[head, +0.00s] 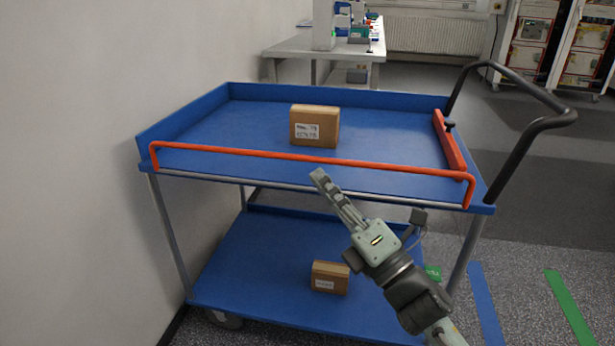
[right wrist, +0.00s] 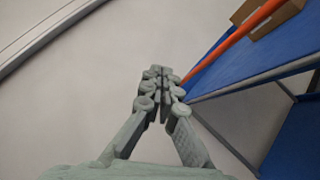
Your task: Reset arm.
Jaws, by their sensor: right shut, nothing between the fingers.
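My right gripper (head: 319,177) is shut and empty. In the head view it reaches up and left, in front of the cart's orange rail, with its fingertips just below the rail in the picture. In the right wrist view the gripper (right wrist: 158,75) has its fingers together against a pale background, with the cart to its right. My right arm comes in from the lower right of the head view. My left gripper is not in view.
A blue two-shelf cart (head: 220,132) stands ahead, its orange rail (head: 250,152) along the near edge. A cardboard box (head: 315,126) sits on top, a smaller box (head: 330,277) below. A black handle (head: 530,125) juts right. A white wall is left; a table (head: 300,45) stands behind.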

